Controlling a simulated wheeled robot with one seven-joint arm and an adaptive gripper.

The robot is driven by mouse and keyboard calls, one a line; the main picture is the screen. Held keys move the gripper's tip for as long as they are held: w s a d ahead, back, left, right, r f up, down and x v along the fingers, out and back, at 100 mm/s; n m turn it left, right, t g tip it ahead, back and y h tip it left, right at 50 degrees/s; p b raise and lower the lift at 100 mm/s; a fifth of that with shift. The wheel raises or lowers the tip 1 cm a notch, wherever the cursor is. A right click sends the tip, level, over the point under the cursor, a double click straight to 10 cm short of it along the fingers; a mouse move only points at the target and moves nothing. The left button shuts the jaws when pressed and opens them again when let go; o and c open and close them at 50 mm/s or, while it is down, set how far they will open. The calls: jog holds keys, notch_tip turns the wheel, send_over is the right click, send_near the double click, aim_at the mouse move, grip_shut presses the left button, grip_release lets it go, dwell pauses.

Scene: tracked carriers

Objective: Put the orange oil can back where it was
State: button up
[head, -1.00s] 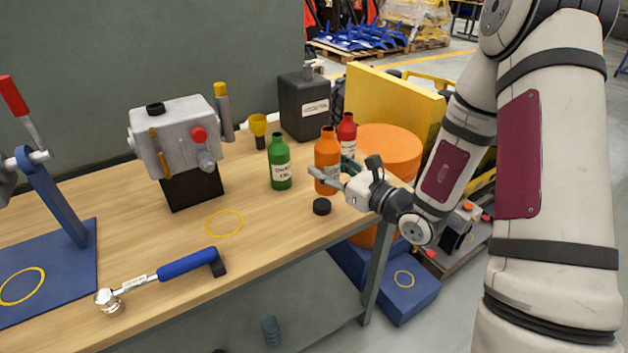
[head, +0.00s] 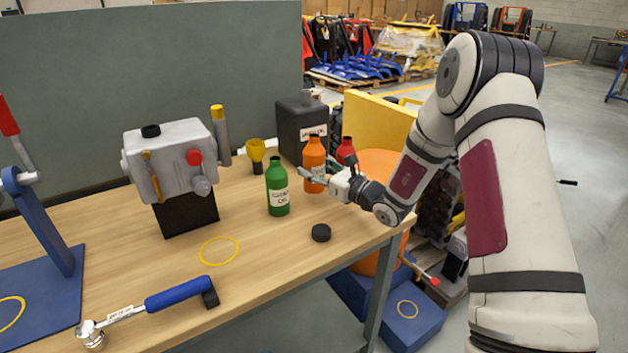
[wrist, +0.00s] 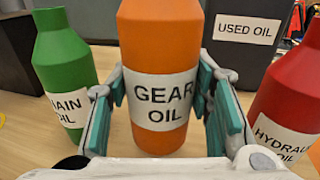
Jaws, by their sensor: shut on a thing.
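The orange oil can (head: 313,155), labelled GEAR OIL, stands upright between the green can (head: 277,190) and the red can (head: 346,150). My gripper (head: 315,178) is shut on it, one finger on each side. In the wrist view the orange can (wrist: 158,45) fills the middle between the teal finger pads, its label facing me. I cannot tell whether its base touches the wooden bench (head: 250,285). Yellow rings mark the bench (head: 219,251), the blue plate at left (head: 12,312) and a blue step on the floor (head: 407,310).
A black USED OIL container (head: 292,125) stands close behind. A black puck (head: 321,233) lies in front near the bench edge. A grey machine (head: 170,155), a yellow funnel (head: 256,152) and a blue-handled wrench (head: 175,294) are to the left. The bench around its ring is clear.

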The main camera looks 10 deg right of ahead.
jog(key=shift+w, duration=0.5)
jog(key=shift+f+b, duration=0.3)
jog(key=shift+f, duration=1.45)
jog(key=shift+f, duration=0.1)
jog(key=o, duration=1.4)
jog(key=shift+f, duration=0.1)
jog(key=shift+c, duration=0.2)
